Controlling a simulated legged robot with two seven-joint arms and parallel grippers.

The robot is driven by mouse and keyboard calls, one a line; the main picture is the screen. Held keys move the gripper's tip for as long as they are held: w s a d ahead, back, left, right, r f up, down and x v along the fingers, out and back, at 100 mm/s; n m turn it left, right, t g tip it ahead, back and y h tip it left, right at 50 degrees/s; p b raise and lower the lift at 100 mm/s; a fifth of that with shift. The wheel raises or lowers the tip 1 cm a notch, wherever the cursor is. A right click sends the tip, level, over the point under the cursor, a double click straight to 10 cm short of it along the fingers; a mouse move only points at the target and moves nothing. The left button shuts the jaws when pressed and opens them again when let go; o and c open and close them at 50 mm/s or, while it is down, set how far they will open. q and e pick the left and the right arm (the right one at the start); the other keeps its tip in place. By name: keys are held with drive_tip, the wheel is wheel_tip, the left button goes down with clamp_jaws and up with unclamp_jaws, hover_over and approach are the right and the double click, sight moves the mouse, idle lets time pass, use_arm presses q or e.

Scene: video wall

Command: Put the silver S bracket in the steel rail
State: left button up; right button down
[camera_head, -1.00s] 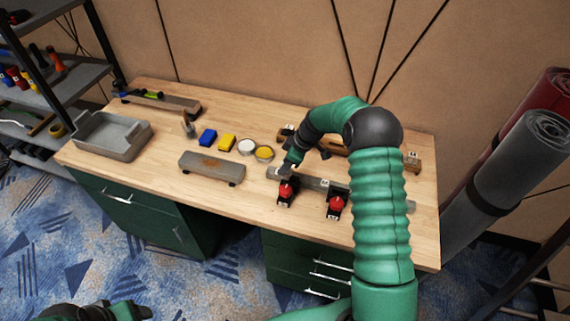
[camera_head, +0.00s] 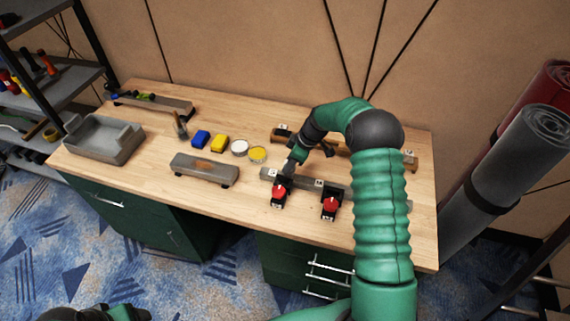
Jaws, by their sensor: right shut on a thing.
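The steel rail (camera_head: 337,188) is a long grey bar lying along the front right of the bench, partly hidden behind my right arm. Two red-topped black clamps (camera_head: 279,194) (camera_head: 330,204) stand at its front side. My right gripper (camera_head: 287,171) points down at the rail's left end. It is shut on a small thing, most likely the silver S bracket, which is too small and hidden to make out. I cannot tell whether it touches the rail. My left gripper (camera_head: 128,312) is at the bottom left edge, away from the bench; its jaws are unclear.
A grey tray (camera_head: 104,141) is at the left end. A wooden rack (camera_head: 285,133) is behind my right arm.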

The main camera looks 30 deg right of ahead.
drive_tip(key=shift+d+f, duration=0.15)
drive_tip(key=shift+d, duration=0.3)
drive_tip(key=shift+a+r, duration=0.2)
drive_tip(key=shift+a, duration=0.4)
drive_tip(key=shift+a+r, duration=0.2)
drive_tip(key=shift+a, duration=0.4)
drive_tip(key=shift+f, duration=0.1)
drive_tip(key=shift+a+r, duration=0.25)
drive_tip(key=shift+a, duration=0.85)
drive_tip(key=shift+d, duration=0.1)
use_arm(q)
drive_tip(key=shift+d+r, duration=0.1)
drive_tip(key=shift+d, duration=0.1)
use_arm(e)
drive_tip(key=shift+d+f, duration=0.15)
drive_tip(key=shift+d, duration=0.1)
use_arm(q)
drive_tip(key=shift+a+f+b, duration=0.1)
drive_tip(key=shift+f+b, duration=0.35)
drive_tip(key=shift+f, duration=0.05)
use_arm(e)
drive_tip(key=shift+d+f, duration=0.15)
drive_tip(key=shift+f, duration=0.35)
